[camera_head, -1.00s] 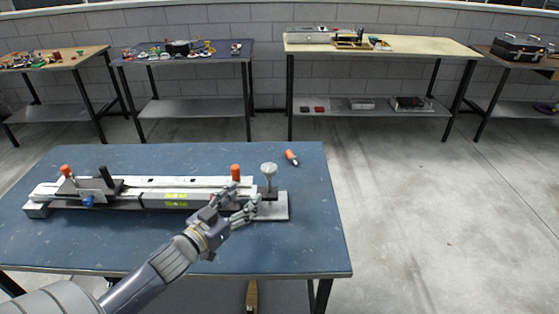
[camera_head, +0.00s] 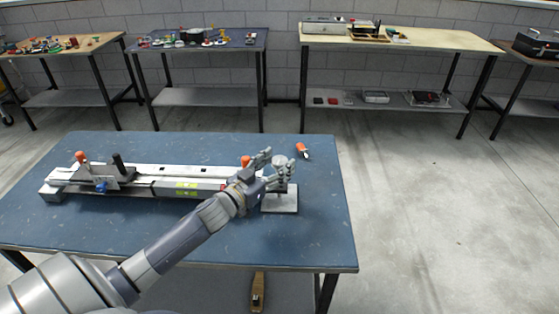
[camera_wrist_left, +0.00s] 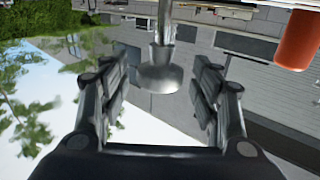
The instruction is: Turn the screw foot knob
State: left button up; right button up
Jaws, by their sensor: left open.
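The screw foot knob (camera_wrist_left: 160,78) is a grey metal round foot on a thin stem. In the left wrist view it hangs upside down between the two fingers of my left gripper (camera_wrist_left: 160,95), with a gap on each side. In the head view the knob (camera_head: 279,160) shows partly behind the fingers, above a grey base plate (camera_head: 281,203) at the right end of the long fixture (camera_head: 150,183). My left gripper (camera_head: 277,168) is open around the knob there. My right gripper is not in view.
The fixture lies on a blue table (camera_head: 190,232) and has an orange knob (camera_head: 81,157) and a black handle (camera_head: 117,161) at left. An orange-handled tool (camera_head: 301,149) lies behind the gripper. The table's front and right areas are clear. Other tables stand behind.

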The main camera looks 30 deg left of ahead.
pick_arm(q)
jog(key=shift+w+d, duration=0.1)
jog(key=shift+w, duration=0.65)
jog(key=c, duration=1.1)
jog(key=shift+o, duration=0.2)
jog(key=shift+h, duration=0.3)
